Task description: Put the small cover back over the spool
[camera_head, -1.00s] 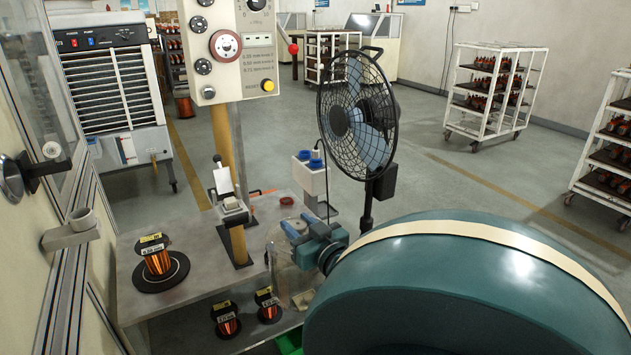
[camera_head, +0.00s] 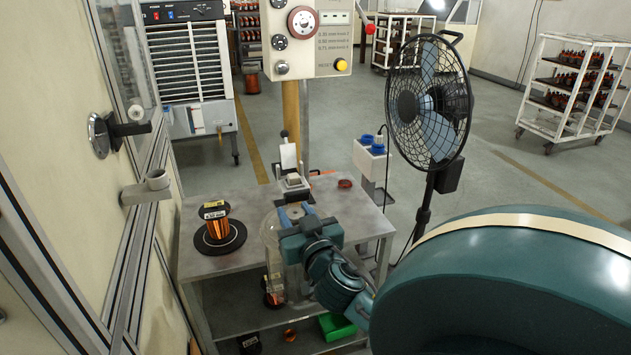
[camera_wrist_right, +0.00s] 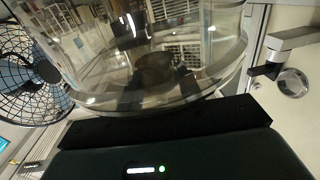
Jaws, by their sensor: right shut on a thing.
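The small cover (camera_head: 271,243) is a clear cylinder, hard to make out against the background. My right gripper (camera_head: 293,218) is shut on it and holds it at the right of the spool. The spool (camera_head: 217,227), wound with copper wire and tagged with a yellow label, stands upright and uncovered on a black round base (camera_head: 238,240) on the metal table. In the right wrist view the clear cover (camera_wrist_right: 160,60) fills the top, against the dark gripper (camera_wrist_right: 165,118). The cover's lower edge is unclear in the head view. My left gripper is out of view.
The table (camera_head: 195,262) has a post and a control box (camera_head: 310,40) behind the gripper. A fan (camera_head: 430,110) stands right of the table. More spools (camera_head: 250,344) sit on the lower shelf.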

